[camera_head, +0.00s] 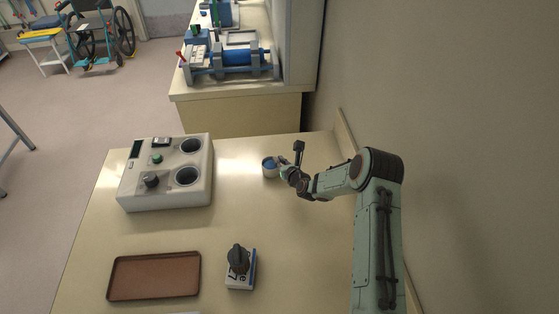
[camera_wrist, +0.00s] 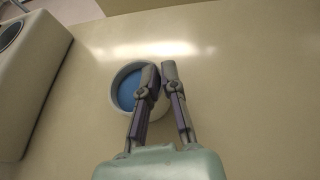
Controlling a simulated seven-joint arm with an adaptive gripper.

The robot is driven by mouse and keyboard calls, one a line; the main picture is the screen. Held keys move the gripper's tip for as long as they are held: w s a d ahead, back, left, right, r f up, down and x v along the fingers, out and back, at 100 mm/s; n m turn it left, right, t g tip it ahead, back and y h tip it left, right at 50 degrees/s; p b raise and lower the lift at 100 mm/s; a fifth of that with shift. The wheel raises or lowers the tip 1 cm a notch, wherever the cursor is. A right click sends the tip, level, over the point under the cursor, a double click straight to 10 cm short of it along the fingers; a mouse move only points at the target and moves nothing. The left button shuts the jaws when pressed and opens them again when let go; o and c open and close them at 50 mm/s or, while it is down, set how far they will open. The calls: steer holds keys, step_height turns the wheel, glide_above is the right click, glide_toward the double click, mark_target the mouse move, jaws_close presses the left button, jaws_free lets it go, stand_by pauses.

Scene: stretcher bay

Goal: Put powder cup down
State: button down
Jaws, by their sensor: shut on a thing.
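The powder cup (camera_head: 269,169) is a small pale round cup with blue inside, at the back right part of the table. My gripper (camera_head: 280,165) reaches it from the right and is shut on its wall. In the wrist view, one finger of my gripper (camera_wrist: 158,75) lies over the inside of the powder cup (camera_wrist: 127,91) and the other is outside its right side. The cup looks upright. Whether its base touches the table or is slightly above it, I cannot tell.
A white device (camera_head: 166,190) with two dark round wells stands left of the cup. A brown tray (camera_head: 153,276) and a small box with a dark knob (camera_head: 240,268) lie nearer the front. The bare tabletop (camera_head: 225,215) between them is clear. A wall runs along the right.

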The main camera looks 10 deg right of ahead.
steer(key=shift+f, duration=0.1)
steer(key=c, duration=1.2)
jaws_free()
steer(key=shift+c, duration=0.2)
